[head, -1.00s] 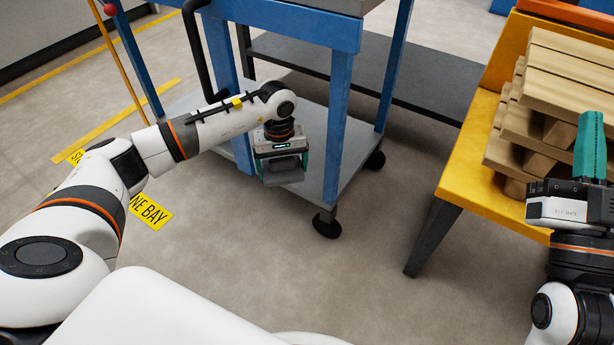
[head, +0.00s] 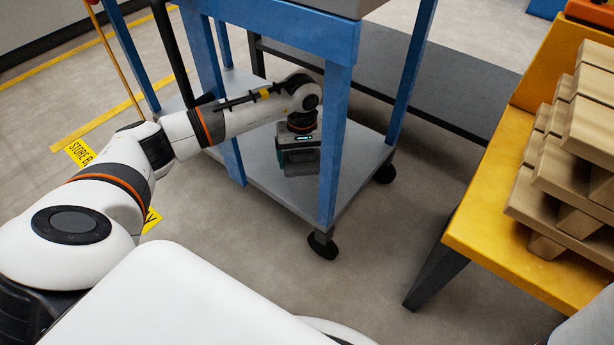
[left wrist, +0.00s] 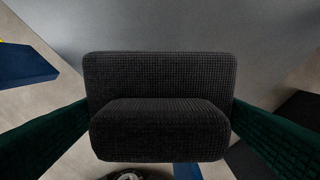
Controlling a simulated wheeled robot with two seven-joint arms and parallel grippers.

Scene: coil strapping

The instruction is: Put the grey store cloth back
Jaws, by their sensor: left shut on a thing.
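My left gripper (head: 298,156) is shut on the grey store cloth (left wrist: 160,130), a dark grey folded cloth with a waffle weave. In the left wrist view the cloth fills the space between the two green fingers. In the head view only a little of the cloth shows below the gripper, between the blue legs of the cart. It is over the cart's grey lower shelf (head: 262,180); I cannot tell whether it touches the shelf. The shelf also shows behind the cloth in the left wrist view (left wrist: 190,25). My right gripper is out of view.
The cart's blue front leg (head: 333,150) stands just right of my left gripper, and its blue top frame (head: 290,38) is above. A yellow stand (head: 490,235) with stacked wooden pallets (head: 575,170) is at the right. The floor between them is clear.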

